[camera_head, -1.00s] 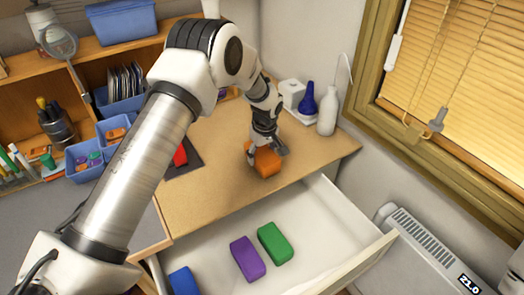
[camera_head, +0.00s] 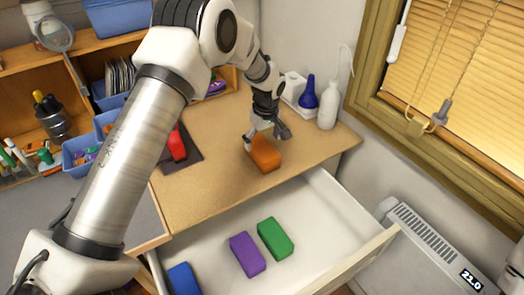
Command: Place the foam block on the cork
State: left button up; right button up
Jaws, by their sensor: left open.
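An orange foam block (camera_head: 265,156) lies on the tan, cork-like desk top (camera_head: 215,185), near its front right part. My left gripper (camera_head: 266,136) is just above the block, with its fingers spread apart and nothing held between them. Its arm comes in from the left and crosses the desk. A green block (camera_head: 275,239), a purple block (camera_head: 248,255) and a blue block (camera_head: 184,280) lie in the open white drawer below the desk top. My right gripper is not in view.
The open drawer (camera_head: 325,220) juts out in front of the desk. A red object (camera_head: 177,146) sits on a dark pad at left. A blue bulb (camera_head: 308,93) and a white bottle (camera_head: 328,106) stand at the back right. A heater (camera_head: 425,240) is on the right wall.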

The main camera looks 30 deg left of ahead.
aim_at(264, 151)
pick_arm(q)
notch_tip(264, 151, up, 8)
jog(key=b, duration=0.1)
jog(key=shift+s+d+f, duration=0.25)
jog(key=shift+s+d, duration=0.05)
jog(key=shift+d, duration=0.15)
